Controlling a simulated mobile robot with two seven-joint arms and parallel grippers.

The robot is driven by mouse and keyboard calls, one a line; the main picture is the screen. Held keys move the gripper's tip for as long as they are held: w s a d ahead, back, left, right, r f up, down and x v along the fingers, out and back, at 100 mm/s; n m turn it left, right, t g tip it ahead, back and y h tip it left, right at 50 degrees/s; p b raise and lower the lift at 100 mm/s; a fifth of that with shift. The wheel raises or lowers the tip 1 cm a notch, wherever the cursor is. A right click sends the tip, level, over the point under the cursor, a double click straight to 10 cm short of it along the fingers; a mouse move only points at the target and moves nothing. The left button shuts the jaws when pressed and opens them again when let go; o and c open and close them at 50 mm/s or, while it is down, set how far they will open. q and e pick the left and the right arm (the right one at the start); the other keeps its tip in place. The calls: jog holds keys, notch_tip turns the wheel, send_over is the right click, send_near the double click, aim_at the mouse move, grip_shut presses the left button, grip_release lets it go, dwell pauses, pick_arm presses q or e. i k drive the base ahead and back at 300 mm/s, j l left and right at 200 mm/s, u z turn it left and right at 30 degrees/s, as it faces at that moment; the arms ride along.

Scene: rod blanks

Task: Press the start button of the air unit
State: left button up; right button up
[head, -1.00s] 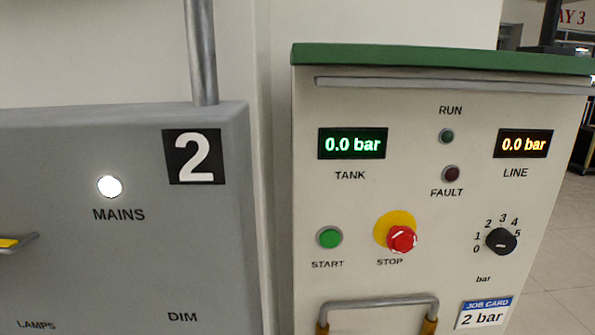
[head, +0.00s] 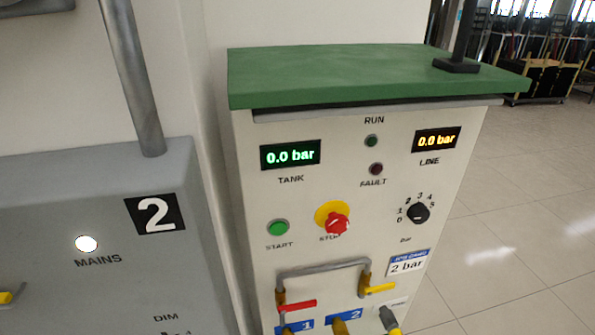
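The air unit (head: 350,250) is a cream cabinet with a green top (head: 350,78), in the middle of the head view. Its green start button (head: 278,227) is on the left of the front panel, above the label START. The red stop button (head: 337,223) on a yellow plate is to its right. The tank display (head: 291,154) and the line display (head: 437,138) both read 0.0 bar. The run lamp (head: 371,141) and the fault lamp (head: 376,169) look dark. Neither of my grippers shows in the view.
A grey panel (head: 95,215) marked 2 with a lit mains lamp (head: 87,244) stands at the left. On the unit are a black dial (head: 418,213), a metal handle (head: 322,267), a red valve lever (head: 290,306) and a job card (head: 408,263) reading 2 bar. Tiled floor (head: 520,230) is free at right.

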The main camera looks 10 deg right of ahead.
aim_at(279, 228)
jog(key=k+z, duration=0.2)
jog(key=k, duration=0.4)
jog(key=k+l+z, duration=0.25)
jog(key=k, duration=0.35)
